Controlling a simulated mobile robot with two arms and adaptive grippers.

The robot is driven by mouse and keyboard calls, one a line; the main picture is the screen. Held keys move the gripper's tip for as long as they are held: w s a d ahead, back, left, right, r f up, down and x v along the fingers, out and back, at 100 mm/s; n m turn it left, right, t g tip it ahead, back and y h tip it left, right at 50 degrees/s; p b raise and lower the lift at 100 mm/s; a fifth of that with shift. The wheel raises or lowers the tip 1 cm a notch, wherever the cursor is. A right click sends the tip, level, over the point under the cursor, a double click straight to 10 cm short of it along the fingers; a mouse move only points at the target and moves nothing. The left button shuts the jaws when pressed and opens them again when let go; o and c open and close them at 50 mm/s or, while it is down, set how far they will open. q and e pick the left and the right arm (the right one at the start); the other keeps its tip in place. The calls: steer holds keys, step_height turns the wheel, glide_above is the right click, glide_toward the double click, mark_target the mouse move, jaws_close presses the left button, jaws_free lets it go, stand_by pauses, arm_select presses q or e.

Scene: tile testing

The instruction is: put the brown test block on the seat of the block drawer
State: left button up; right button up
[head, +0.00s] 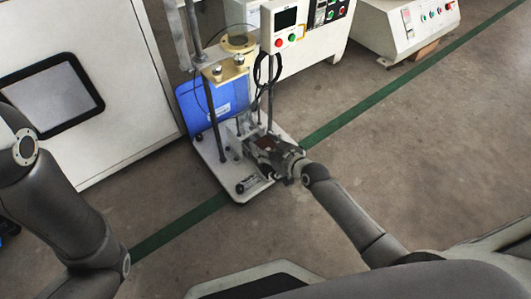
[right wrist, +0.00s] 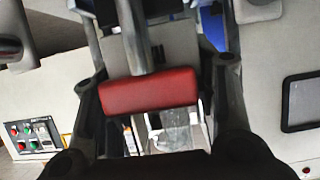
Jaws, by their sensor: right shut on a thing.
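The brown test block, reddish in the right wrist view (right wrist: 150,92), lies crosswise between the fingers of my right gripper (right wrist: 157,95). In the head view the block (head: 265,143) is a small dark brown patch at the tip of my right gripper (head: 268,147), which is shut on it. The gripper is over the base plate of the testing machine, beside its posts. I cannot make out the block drawer's seat for sure; a grey piece in a pale frame (right wrist: 176,130) shows below the block in the wrist view. My left gripper is out of view.
The machine's white base plate (head: 215,165) carries upright posts (head: 214,125) near the gripper. A blue panel (head: 205,105) stands behind. A white cabinet (head: 115,110) is at left and a control box (head: 288,28) above. The floor at right is free.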

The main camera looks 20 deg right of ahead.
steer(key=shift+f+b, duration=0.4)
steer(key=shift+f, duration=0.4)
steer(key=shift+f+b, duration=0.3)
steer(key=shift+f, duration=0.15)
steer(key=o, duration=1.3)
